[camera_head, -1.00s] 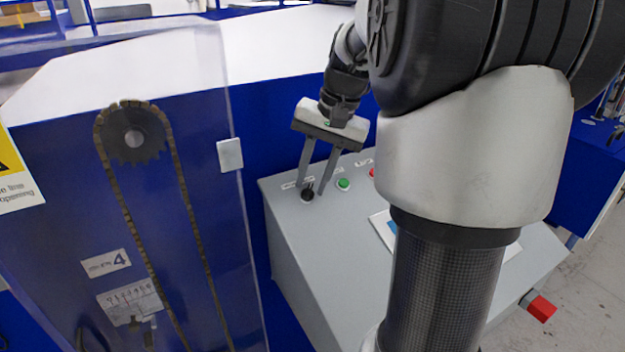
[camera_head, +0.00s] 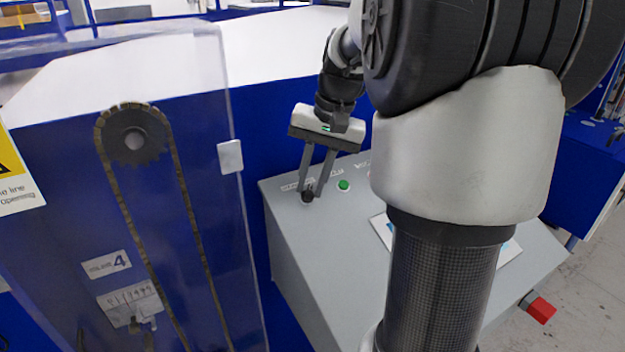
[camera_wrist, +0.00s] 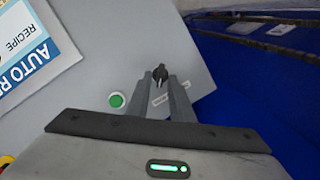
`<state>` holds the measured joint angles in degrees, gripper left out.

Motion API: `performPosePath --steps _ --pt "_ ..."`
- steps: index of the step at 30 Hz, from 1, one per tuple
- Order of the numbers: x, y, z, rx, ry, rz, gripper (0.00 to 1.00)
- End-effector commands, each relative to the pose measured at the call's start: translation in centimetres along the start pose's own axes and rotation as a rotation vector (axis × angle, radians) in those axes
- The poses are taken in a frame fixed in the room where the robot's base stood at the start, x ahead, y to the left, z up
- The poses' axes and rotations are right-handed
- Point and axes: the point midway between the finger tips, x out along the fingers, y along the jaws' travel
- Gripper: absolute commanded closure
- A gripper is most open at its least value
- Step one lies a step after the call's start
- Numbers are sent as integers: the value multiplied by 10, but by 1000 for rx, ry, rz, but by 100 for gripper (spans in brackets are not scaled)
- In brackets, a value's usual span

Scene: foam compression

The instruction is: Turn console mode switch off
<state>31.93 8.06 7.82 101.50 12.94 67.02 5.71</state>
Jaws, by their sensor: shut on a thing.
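The mode switch is a small black rotary knob (camera_head: 307,196) on the sloped top of the grey console (camera_head: 310,240), near its back left corner. It also shows in the wrist view (camera_wrist: 160,74), with a pointed lever between the fingertips. My gripper (camera_head: 314,192) reaches down from above, its two fingers closed in on the knob from both sides. In the wrist view my gripper (camera_wrist: 161,82) is shut on the knob. The label beside the knob is partly covered by a finger and cannot be read.
A green button (camera_head: 344,185) sits right of the switch. A printed sheet (camera_head: 384,230) lies on the console, partly behind my arm. A red knob (camera_head: 541,309) sticks out at the console's right side. A clear guard panel with a chain and sprocket (camera_head: 135,138) stands at the left.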

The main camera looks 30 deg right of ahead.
Motion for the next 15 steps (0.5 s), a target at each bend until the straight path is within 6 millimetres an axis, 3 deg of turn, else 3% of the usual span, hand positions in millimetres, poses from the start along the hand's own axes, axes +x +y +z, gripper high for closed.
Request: performPosePath --steps 15 --pt "0 -8 1 -447 3 128 100"
